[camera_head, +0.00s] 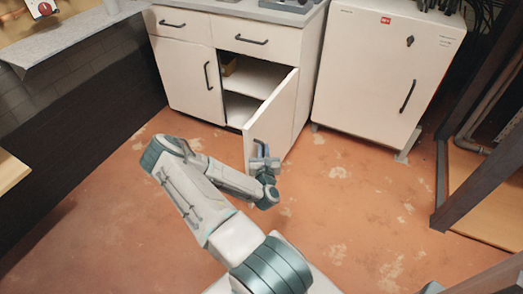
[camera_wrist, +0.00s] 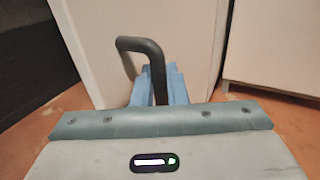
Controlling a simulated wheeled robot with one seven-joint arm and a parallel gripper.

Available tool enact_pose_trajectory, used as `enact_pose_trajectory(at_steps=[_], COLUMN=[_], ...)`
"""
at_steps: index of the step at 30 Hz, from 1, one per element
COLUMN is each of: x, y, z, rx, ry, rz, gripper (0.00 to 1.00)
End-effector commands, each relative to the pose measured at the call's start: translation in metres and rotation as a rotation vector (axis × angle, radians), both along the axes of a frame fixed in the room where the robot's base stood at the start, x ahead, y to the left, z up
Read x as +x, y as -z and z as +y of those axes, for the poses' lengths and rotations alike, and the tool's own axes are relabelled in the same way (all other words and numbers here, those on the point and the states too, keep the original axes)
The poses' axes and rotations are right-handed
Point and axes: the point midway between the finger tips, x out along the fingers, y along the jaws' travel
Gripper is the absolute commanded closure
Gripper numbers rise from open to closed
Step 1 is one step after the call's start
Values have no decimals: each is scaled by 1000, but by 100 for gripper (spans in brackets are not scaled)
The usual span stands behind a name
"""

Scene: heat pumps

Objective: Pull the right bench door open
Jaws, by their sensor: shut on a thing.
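The right bench door (camera_head: 273,117) is a white panel on the bench in the head view, standing ajar and swung out toward me. Behind it the cabinet opening shows a shelf. Its dark handle (camera_wrist: 140,46) shows as a bent bar in the wrist view. My gripper (camera_head: 264,165) is at the door's outer side. In the wrist view its blue fingers (camera_wrist: 158,88) are shut around the lower part of the handle. The white door panel (camera_wrist: 100,40) fills the left and middle of that view.
The left bench door (camera_head: 188,79) is closed, with two closed drawers above. A white heat pump cabinet (camera_head: 385,70) stands to the right of the open door. A dark metal frame (camera_head: 442,190) stands at far right. The orange floor (camera_head: 330,200) around the door is clear.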

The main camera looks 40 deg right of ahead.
Motion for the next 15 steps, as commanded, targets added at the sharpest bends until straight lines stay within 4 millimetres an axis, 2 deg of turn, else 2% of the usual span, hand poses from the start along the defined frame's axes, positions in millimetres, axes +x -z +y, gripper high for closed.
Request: enact_pose_trajectory(at_steps=[10,11,12,15], x=[-3,-3,-3,-4], y=[-3,-3,-3,-2], z=[-5,-5,-5,-5], rx=[-6,-6,-6,-4], ry=[7,7,7,7], rz=[-7,-7,-7,-5], gripper=[100,82,71,70])
